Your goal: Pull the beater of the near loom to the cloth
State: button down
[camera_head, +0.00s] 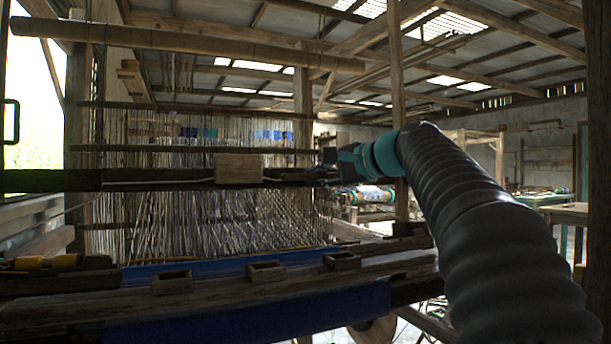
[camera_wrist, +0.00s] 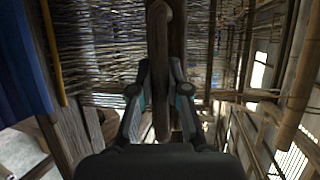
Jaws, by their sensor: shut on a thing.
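The near loom's beater (camera_head: 130,181) is a dark horizontal bar across the upright warp threads, with a pale wooden block (camera_head: 238,168) at its middle. My gripper (camera_head: 334,170) is at the bar's right end. In the wrist view, my gripper (camera_wrist: 160,92) has its two fingers on either side of a rounded brown wooden piece, the beater's end (camera_wrist: 159,50), and is shut on it. The blue cloth (camera_head: 230,265) lies lower and nearer, apart from the beater. Blue cloth also shows at the left of the wrist view (camera_wrist: 22,60). The exact finger contact is dark.
A front beam (camera_head: 215,290) with small wooden boxes (camera_head: 266,270) runs below the cloth's edge. A post (camera_head: 398,80) stands behind my arm. A round roller (camera_head: 190,42) hangs above. Another loom and tables (camera_head: 565,213) stand at the back right.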

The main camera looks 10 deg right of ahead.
jog(key=shift+g+h, duration=0.3)
jog(key=s, duration=0.1)
jog(key=s+r+p, duration=0.1)
jog(key=s, duration=0.1)
jog(key=s+d, duration=0.1)
jog(key=s, duration=0.1)
jog(key=shift+s+r, duration=0.1)
jog(key=shift+r, duration=0.05)
jog(key=shift+s+d+f, duration=0.1)
jog(key=shift+s+f, duration=0.1)
jog(key=shift+s, duration=0.15)
jog(key=c, duration=1.2)
grip_release()
jog(key=shift+s+d+r, duration=0.1)
jog(key=shift+s+r, duration=0.1)
jog(key=shift+s, duration=0.35)
jog(key=shift+o, duration=0.3)
jog(key=shift+s+r, duration=0.2)
jog(key=shift+s, duration=0.15)
jog(key=v, duration=1)
jog(key=shift+d, duration=0.55)
